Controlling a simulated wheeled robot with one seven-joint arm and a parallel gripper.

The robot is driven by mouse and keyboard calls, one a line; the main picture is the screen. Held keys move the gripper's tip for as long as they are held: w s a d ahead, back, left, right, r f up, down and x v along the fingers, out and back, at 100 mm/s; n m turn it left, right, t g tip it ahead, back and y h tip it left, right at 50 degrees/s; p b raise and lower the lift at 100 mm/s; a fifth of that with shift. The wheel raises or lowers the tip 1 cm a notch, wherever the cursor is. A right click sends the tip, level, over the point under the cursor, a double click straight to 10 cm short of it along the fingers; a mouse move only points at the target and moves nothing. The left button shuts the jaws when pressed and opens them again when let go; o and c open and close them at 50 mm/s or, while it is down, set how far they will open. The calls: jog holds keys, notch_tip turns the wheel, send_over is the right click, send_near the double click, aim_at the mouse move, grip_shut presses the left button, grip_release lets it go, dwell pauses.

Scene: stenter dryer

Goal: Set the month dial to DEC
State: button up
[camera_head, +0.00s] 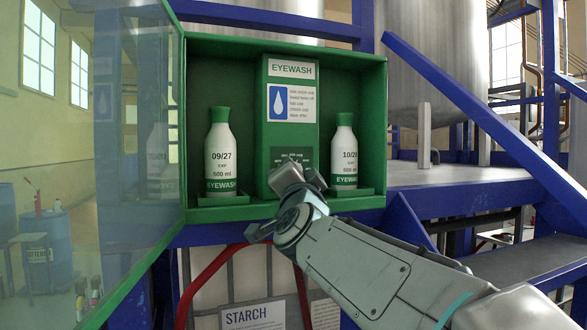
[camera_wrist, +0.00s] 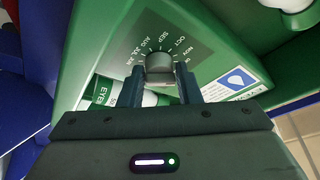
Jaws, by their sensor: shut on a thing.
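The month dial (camera_wrist: 159,66) is a grey round knob on a dark plate, seen in the wrist view. JUL, AUG, SEP, OCT and NOV show around its far side; DEC cannot be made out, and I cannot tell which month its mark points to. My gripper (camera_wrist: 160,78) has one finger on each side of the knob and is shut on it. In the head view my gripper (camera_head: 298,180) reaches the lower front of the green EYEWASH housing (camera_head: 290,130) and hides the dial; part of the dark month plate shows above it.
Eyewash bottles marked 09/27 (camera_head: 221,155) and 10/28 (camera_head: 344,152) stand left and right of the housing in the green cabinet (camera_head: 285,45). Its clear door (camera_head: 130,150) is swung open on the left. Blue rails (camera_head: 480,100) rise at right.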

jog(key=shift+f, duration=0.1)
dwell(0.4)
jog(key=o, duration=0.9)
jog(key=shift+s, duration=0.1)
jog(key=b+v, duration=0.2)
jog(key=v, duration=1.1)
jog(key=shift+s+b, duration=0.3)
jog(key=shift+a, duration=0.1)
